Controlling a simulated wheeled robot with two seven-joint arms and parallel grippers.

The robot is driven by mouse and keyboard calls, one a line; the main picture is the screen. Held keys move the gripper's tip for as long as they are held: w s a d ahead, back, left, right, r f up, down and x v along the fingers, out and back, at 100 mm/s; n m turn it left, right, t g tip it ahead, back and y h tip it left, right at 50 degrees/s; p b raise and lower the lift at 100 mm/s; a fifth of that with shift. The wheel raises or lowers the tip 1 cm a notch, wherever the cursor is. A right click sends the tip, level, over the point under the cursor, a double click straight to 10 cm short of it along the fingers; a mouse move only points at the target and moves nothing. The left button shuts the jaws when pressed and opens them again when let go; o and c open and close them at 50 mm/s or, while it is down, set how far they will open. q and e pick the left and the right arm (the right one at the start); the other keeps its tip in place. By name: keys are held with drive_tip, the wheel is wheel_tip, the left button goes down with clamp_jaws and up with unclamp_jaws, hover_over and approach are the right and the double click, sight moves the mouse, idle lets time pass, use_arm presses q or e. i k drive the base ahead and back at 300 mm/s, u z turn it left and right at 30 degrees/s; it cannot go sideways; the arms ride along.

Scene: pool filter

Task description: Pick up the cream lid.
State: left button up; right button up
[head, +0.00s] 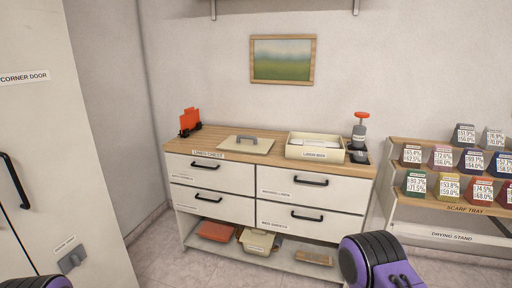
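The cream lid (229,146) lies flat on the wooden top of a white chest of drawers (211,173), left of the middle. It is a flat panel with a grey arched handle (247,138) on it. Right of it stands an open cream box (302,155) labelled as a linen box, with pale contents showing inside. Neither gripper shows. Only purple and black parts of my arms appear at the bottom edge, well in front of the chest.
An orange rack-like object (190,121) stands at the chest's back left. A grey device with a red top (360,134) stands at its right end. A low shelf (275,260) holds several items. A stand with several coloured blocks (440,222) is at right, a cabinet door (60,130) at left.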

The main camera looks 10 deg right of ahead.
sight(247, 144)
drive_tip(key=z, duration=0.85)
drive_tip(key=i, duration=1.3)
drive_tip(key=u, duration=0.35)
